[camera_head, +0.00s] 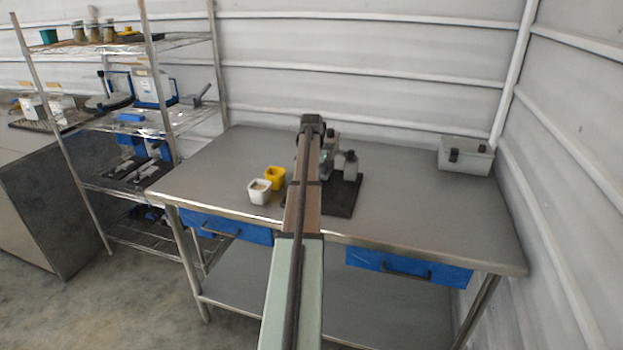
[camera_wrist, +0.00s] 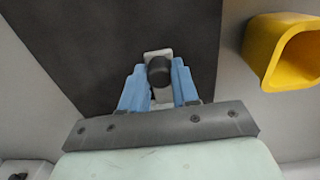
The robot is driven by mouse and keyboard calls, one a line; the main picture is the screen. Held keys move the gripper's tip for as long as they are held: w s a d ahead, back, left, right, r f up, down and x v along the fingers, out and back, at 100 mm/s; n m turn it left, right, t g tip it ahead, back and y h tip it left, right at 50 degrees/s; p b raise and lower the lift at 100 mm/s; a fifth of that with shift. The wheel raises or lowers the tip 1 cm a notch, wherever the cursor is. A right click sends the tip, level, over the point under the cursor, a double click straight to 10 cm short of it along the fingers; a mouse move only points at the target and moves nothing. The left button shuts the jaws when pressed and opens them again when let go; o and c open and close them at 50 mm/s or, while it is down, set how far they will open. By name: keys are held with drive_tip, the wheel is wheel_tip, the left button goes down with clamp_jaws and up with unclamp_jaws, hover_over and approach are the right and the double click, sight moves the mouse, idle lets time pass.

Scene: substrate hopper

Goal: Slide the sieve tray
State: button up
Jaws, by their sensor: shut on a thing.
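In the wrist view, my gripper (camera_wrist: 158,72) has its two blue fingers closed on a small pale grey piece with a dark round knob (camera_wrist: 159,70). That piece stands over a black mat (camera_wrist: 95,45). In the head view, my arm hides much of what it holds. Grey containers with dark caps (camera_head: 350,165) stand on the black mat (camera_head: 340,206) just right of my arm. I cannot pick out a sieve tray for certain, nor tell whether the held piece belongs to one.
A yellow cup (camera_head: 275,174) and a white cup (camera_head: 259,193) stand left of my arm; the yellow cup also shows in the wrist view (camera_wrist: 262,55). A grey lidded box (camera_head: 466,160) sits at the back right. The right part of the worktable (camera_head: 430,210) is clear.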

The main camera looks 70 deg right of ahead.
drive_tip(key=shift+s+a, duration=0.1)
drive_tip(key=shift+a, duration=4.8)
drive_tip(key=o, duration=0.7)
wheel_tip(320, 180, up, 7)
